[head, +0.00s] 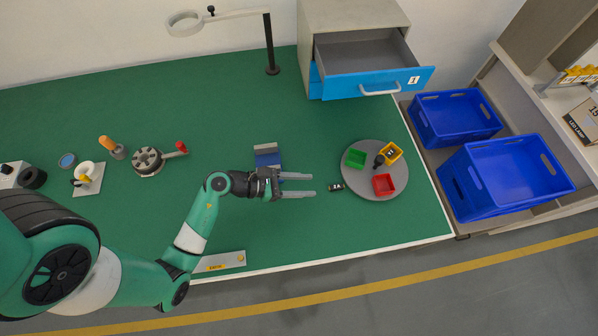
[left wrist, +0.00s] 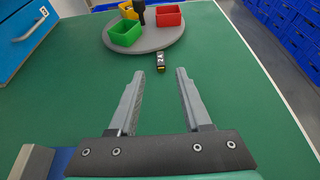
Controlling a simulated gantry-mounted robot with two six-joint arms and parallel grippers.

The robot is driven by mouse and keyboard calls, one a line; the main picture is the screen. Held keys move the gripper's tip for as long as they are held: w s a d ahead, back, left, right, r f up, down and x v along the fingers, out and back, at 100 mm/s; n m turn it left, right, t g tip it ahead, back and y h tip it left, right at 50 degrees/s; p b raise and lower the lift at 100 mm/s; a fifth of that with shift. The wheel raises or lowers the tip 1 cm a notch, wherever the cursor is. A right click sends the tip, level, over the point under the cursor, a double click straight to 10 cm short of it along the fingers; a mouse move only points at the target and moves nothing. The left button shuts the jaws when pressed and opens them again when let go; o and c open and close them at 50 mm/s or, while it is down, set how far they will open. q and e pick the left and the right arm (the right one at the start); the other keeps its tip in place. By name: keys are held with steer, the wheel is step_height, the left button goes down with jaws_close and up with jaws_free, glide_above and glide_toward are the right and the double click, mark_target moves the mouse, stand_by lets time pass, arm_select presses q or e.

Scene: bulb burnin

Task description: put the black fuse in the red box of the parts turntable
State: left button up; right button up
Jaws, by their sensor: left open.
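The black fuse (head: 336,187) lies on the green table just left of the parts turntable's edge. In the left wrist view the fuse (left wrist: 160,63) shows a pale label reading 2A. The grey round turntable (head: 365,190) carries the red box (head: 384,185), a green box and a yellow box around a black centre knob. The red box (left wrist: 169,15) appears at the far side in the left wrist view. My left gripper (head: 312,185) is open and empty, its fingertips pointing at the fuse, a little short of it. My right gripper is not in view.
A blue and grey block (head: 267,156) stands beside my left wrist. An open drawer (head: 375,83) with a blue front overhangs the table at the back. Two blue crates (head: 507,178) stand beyond the right edge. The table in front of the turntable is clear.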

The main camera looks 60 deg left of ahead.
arm_select(q)
steer(key=shift+v, duration=0.9)
